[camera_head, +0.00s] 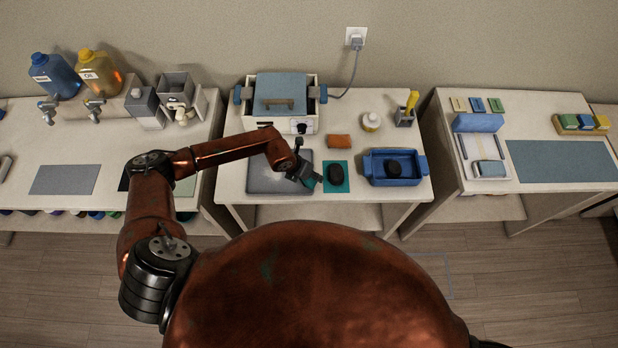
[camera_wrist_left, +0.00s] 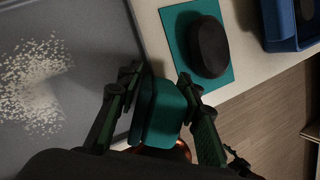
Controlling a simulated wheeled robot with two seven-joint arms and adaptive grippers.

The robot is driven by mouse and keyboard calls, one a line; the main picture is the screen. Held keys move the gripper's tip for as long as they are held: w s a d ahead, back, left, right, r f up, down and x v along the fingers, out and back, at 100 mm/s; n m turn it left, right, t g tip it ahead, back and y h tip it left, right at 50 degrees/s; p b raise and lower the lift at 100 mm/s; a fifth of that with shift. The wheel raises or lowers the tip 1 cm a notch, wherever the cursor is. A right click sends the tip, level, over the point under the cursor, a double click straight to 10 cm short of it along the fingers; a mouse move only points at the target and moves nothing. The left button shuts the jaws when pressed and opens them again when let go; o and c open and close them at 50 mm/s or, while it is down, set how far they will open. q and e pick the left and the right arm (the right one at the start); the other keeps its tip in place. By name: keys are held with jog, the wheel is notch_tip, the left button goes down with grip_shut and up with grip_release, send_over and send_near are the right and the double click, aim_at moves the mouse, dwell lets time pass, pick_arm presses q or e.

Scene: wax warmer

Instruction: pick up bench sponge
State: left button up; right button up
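A teal block, which I take to be the bench sponge (camera_wrist_left: 160,112), sits between the fingers of my left gripper (camera_wrist_left: 158,84) in the left wrist view. Both fingers appear to touch its sides. In the head view my left gripper (camera_head: 306,178) is over the right side of the grey tray (camera_head: 268,184), and only a small teal part of the sponge shows by the fingertips. Whether the sponge is clear of the surface is hard to tell. My right gripper is not in view.
A dark oval object (camera_head: 336,173) lies on a teal mat (camera_head: 328,188) just right of the gripper. A blue bin (camera_head: 420,166) stands further right. An orange-brown block (camera_head: 339,141) and the warmer (camera_head: 281,95) are behind. Pale flakes (camera_wrist_left: 35,80) lie on the tray.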

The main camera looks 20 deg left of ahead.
pick_arm(q)
jog(key=c, duration=0.6)
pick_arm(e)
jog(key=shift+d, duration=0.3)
pick_arm(q)
jog(key=shift+r, duration=0.15)
